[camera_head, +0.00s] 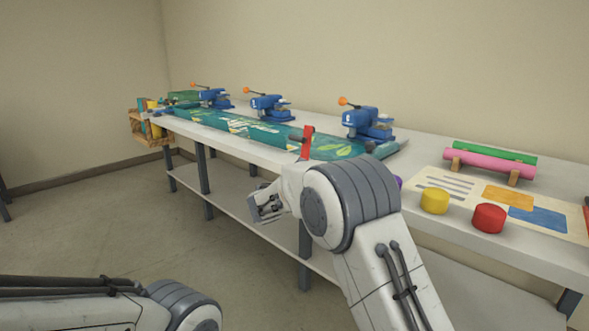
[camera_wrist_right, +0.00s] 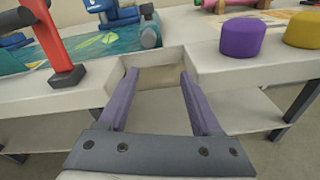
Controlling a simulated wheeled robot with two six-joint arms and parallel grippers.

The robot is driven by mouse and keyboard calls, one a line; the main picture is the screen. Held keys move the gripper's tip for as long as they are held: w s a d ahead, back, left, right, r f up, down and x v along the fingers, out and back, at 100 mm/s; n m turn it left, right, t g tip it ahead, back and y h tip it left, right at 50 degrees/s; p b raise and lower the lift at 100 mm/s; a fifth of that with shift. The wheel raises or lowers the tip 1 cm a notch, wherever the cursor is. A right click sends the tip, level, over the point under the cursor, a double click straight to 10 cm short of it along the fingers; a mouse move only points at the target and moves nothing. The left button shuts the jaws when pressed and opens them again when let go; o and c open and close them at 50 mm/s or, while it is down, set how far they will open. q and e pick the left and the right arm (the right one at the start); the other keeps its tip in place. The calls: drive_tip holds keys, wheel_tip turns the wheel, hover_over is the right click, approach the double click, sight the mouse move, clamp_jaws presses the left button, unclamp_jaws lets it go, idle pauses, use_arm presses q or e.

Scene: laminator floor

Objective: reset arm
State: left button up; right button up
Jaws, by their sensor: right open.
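My right gripper (camera_head: 268,204) is in front of the long white table (camera_head: 230,142), near its front edge. In the right wrist view my right gripper (camera_wrist_right: 155,90) is open, with nothing between its two purple-grey fingers. The fingers point at the table's front edge, with a notch between them. My left arm shows only as a link at the bottom left of the head view, and its gripper is out of view.
A red handle (camera_head: 306,142) stands upright near the edge. Yellow (camera_head: 434,201), red (camera_head: 489,218) and purple (camera_wrist_right: 242,38) round pieces sit nearby. Pink (camera_head: 490,163) and green rolls lie behind.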

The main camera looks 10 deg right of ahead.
drive_tip(key=s+a+f+m+g+y, duration=0.3)
drive_tip(key=s+a+f+m+y, duration=0.15)
drive_tip(key=s, duration=1.05)
drive_tip(key=s+a+f+m+g+y, duration=0.4)
drive_tip(key=s+a+m+y, duration=0.15)
drive_tip(key=s, duration=0.95)
drive_tip(key=s+a+f+m+g+y, duration=0.3)
drive_tip(key=s+a+f+m+y, duration=0.15)
drive_tip(key=s, duration=1.15)
wheel_tip(320, 180, up, 30)
drive_tip(key=a+p, duration=0.1)
drive_tip(key=p, duration=2.8)
drive_tip(key=shift+r+m+p, duration=0.2)
drive_tip(key=shift+m+p, duration=0.2)
drive_tip(key=shift+m, duration=0.05)
drive_tip(key=shift+d, duration=0.1)
